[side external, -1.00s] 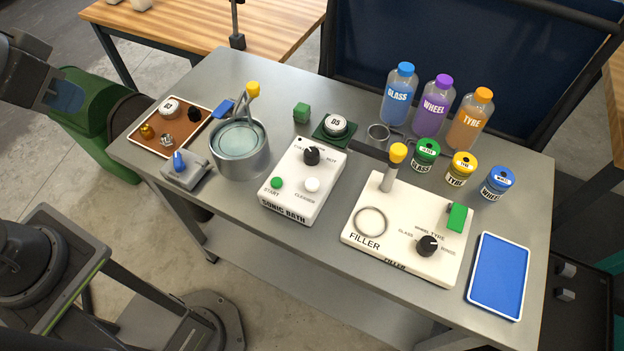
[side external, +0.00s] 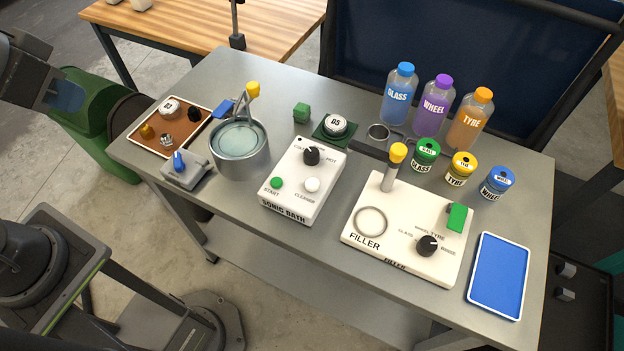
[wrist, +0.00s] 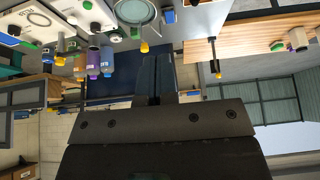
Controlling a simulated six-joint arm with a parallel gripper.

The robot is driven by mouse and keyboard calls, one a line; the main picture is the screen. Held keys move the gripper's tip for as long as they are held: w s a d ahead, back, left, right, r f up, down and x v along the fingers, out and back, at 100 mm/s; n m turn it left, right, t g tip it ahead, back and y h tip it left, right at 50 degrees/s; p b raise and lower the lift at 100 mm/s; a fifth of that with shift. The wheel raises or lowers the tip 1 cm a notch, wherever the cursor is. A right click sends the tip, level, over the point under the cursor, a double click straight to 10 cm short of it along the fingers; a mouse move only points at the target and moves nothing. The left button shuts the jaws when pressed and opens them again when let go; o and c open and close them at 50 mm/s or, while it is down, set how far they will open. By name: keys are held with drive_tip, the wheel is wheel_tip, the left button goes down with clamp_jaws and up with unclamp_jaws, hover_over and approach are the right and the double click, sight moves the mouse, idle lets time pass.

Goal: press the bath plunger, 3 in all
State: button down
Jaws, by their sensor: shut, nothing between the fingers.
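The sonic bath panel (side external: 290,208) stands in the middle of the grey bench. It carries a green START button (side external: 277,183), a white CLEANER button (side external: 312,184) and a black knob (side external: 311,156). Left of it stands a round metal bath (side external: 240,163) with pale liquid and a yellow-tipped handle (side external: 253,88). No part is labelled plunger, so I cannot tell which one it is. My gripper (wrist: 157,58) is shut and empty in the wrist view, in the air and apart from the bench items. Its fingers are outside the side view.
The filler panel (side external: 352,239) has a yellow-topped post (side external: 397,154). Behind it stand three bottles (side external: 436,104) and three capped jars (side external: 460,170). A blue tray (side external: 499,276) lies at right. A brown tray (side external: 152,143) with small parts and a blue-lever box (side external: 186,175) are at left.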

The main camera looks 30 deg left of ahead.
drive_tip(key=w+m+t+y, duration=0.2)
drive_tip(key=w+m, duration=0.5)
drive_tip(key=w, duration=0.2)
drive_tip(key=m+g+h, duration=0.2)
drive_tip(key=m+h, duration=0.7)
drive_tip(key=m, duration=2.1)
hover_over(310, 181)
wheel_tip(310, 181, down, 12)
drive_tip(key=shift+f, duration=0.15)
drive_tip(key=shift+f+t, duration=0.15)
drive_tip(key=shift+t, duration=0.15)
drive_tip(key=shift+f, duration=4.25)
